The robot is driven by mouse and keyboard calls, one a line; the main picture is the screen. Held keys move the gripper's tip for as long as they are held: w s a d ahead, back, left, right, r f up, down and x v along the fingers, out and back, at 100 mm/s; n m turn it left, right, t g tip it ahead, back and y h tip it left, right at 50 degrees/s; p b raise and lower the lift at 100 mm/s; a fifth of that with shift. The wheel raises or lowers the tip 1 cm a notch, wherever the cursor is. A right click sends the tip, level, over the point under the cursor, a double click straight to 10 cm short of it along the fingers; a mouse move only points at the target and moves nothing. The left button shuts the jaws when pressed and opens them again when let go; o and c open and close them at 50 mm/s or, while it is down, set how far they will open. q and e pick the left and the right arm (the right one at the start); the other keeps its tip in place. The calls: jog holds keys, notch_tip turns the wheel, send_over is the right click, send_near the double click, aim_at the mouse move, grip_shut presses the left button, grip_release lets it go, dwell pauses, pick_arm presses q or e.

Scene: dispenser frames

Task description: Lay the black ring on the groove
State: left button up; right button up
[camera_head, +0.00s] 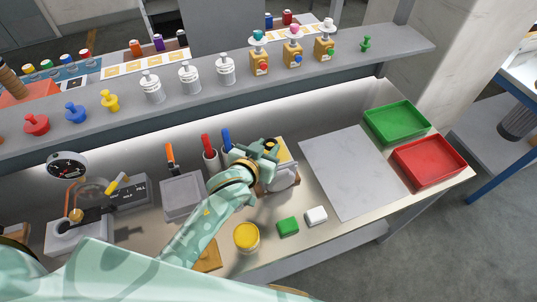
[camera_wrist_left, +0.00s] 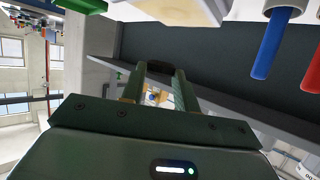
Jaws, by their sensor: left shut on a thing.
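My left gripper (camera_head: 266,150) is over the middle of the workbench, beside a white device with a yellow panel (camera_head: 284,150). Its two fingers also show in the left wrist view (camera_wrist_left: 156,82). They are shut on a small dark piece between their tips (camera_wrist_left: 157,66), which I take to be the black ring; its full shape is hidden. The hand covers part of the white device (camera_head: 284,178). I cannot make out the groove. My right gripper is not in view.
A shelf (camera_head: 385,50) with bottles and knobs runs above the bench. A grey plate (camera_head: 345,170), green tray (camera_head: 397,121) and red tray (camera_head: 428,160) lie right. A yellow-topped can (camera_head: 246,237), green block (camera_head: 288,226) and white block (camera_head: 316,215) stand in front.

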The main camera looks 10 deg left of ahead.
aim_at(268, 148)
pick_arm(q)
jog(key=w+f, duration=0.2)
jog(key=shift+w+f+b, duration=0.15)
jog(key=shift+f+b, duration=0.15)
jog(key=shift+f, duration=0.1)
jog(key=shift+w+f+b, duration=0.15)
jog(key=shift+f+b, duration=0.15)
jog(key=shift+f, duration=0.6)
jog(key=shift+w+f+b, duration=0.1)
jog(key=shift+f+b, duration=0.15)
jog(key=shift+f, duration=0.6)
jog(key=shift+f, duration=0.2)
jog(key=o, duration=0.9)
jog(key=shift+r, duration=0.1)
